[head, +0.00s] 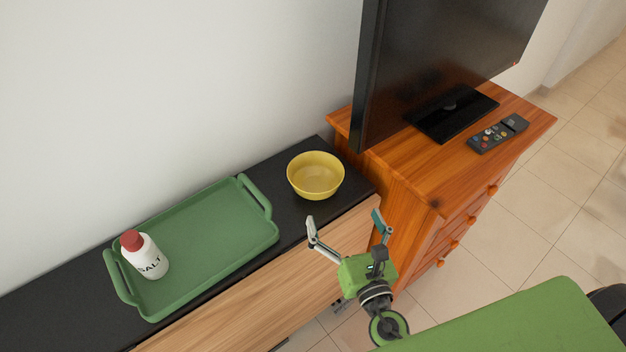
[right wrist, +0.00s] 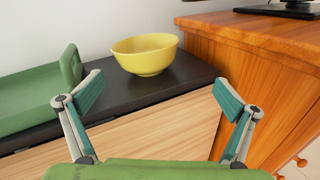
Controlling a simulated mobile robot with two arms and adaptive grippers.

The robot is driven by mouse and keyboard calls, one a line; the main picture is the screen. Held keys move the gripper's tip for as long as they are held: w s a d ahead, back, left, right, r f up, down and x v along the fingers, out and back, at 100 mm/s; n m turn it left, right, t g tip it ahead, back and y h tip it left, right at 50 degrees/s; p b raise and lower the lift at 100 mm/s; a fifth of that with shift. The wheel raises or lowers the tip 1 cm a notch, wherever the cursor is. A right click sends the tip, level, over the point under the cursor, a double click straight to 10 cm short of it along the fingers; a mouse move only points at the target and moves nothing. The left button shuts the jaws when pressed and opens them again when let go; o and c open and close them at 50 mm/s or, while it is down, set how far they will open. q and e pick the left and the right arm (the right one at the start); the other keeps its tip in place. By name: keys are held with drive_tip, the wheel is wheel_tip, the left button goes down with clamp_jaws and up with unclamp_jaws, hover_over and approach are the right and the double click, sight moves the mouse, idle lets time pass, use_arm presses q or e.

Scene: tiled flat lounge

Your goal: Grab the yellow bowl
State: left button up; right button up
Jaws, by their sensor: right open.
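The yellow bowl (head: 316,177) stands upright and looks empty near the right end of the black cabinet top. It also shows ahead of my right gripper in the right wrist view (right wrist: 146,55). My right gripper (head: 345,222) is open and empty, just in front of the bowl and apart from it, near the cabinet's front edge. In the right wrist view its two fingers (right wrist: 158,96) are spread wide, with the bowl beyond them and between their directions. My left gripper is not in view.
A green tray (head: 215,228) with a red-capped salt bottle (head: 150,260) lies left of the bowl. An orange wooden dresser (head: 400,180) stands close on the right, taller than the black top (head: 285,160). It bears a television (head: 440,60) and a remote (head: 497,133). A wall is behind.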

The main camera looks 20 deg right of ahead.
sight(326, 192)
drive_tip(key=w+n, duration=0.1)
drive_tip(key=w, duration=0.2)
drive_tip(key=w+a+r+n+p, duration=0.1)
drive_tip(key=w, duration=0.2)
drive_tip(key=w+a+y+p, duration=0.1)
drive_tip(key=w, duration=0.2)
drive_tip(key=shift+r+n, duration=0.35)
drive_tip(key=shift+n, duration=0.05)
drive_tip(key=w, duration=0.4)
drive_tip(key=shift+w+a+f+p, duration=0.1)
drive_tip(key=shift+w+a+p, duration=0.1)
drive_tip(key=shift+w+p, duration=0.2)
drive_tip(key=c, duration=1)
